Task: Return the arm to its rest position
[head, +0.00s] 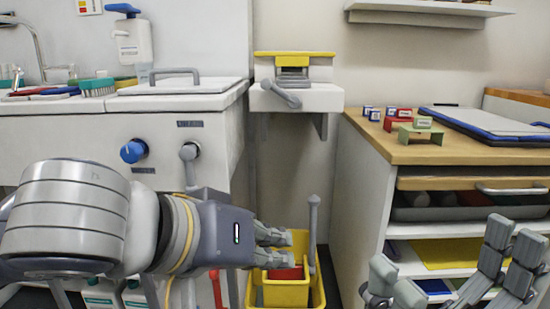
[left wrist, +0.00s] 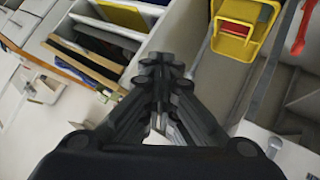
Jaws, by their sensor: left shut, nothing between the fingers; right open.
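My left arm comes in from the left in the head view, in front of the white cabinet. Its gripper (head: 270,246) points right, is shut and empty, and appears in front of the yellow bin. In the left wrist view the left gripper's fingers (left wrist: 163,70) are together with nothing between them. My right gripper (head: 440,290) is at the lower right of the head view, open and empty, in front of the shelf unit. The rest of the right arm is out of view.
A yellow bin (head: 286,292) with something red inside stands on the floor; it also shows in the left wrist view (left wrist: 240,28). A white cabinet (head: 75,140) with a blue knob (head: 134,151) is at left. A wood-topped shelf unit (head: 395,150) bears small blocks and a clipboard (head: 490,123).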

